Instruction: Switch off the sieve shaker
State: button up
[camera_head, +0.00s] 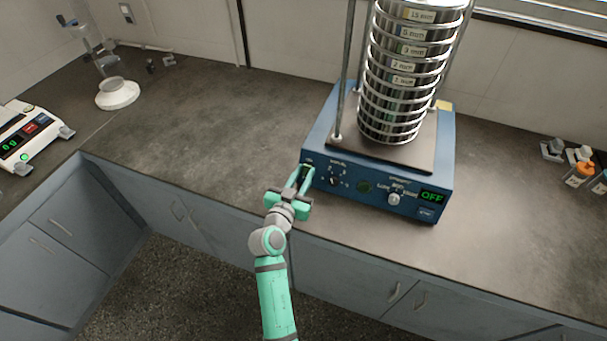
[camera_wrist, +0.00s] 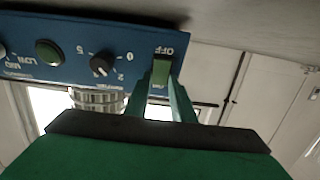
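The sieve shaker (camera_head: 318,150) is a blue box on the bench with a tall stack of steel sieves (camera_head: 405,75) on its top plate. Its front display (camera_head: 432,196) reads OFF in green. My gripper (camera_head: 301,172) is at the left end of the front panel. In the wrist view, which is upside down, my gripper (camera_wrist: 161,82) has its two fingers apart, with their tips at a green rocker switch (camera_wrist: 161,70) beside an OFF label. I cannot tell whether the tips touch the switch or which way it is tilted.
Black and white knobs (camera_head: 335,180) (camera_head: 393,199) and a round green button (camera_head: 364,187) sit to the right on the panel. A scale (camera_head: 30,135) stands far left, a white-based stand (camera_head: 118,94) behind it, bottles (camera_head: 580,174) far right. The bench beside the shaker is clear.

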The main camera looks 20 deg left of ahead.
jog(key=o, duration=0.3)
jog(key=shift+a, duration=0.1)
jog(key=s+r, duration=0.1)
jog(key=s, duration=0.9)
jog(key=shift+s+a, duration=0.15)
jog(key=shift+s, duration=0.25)
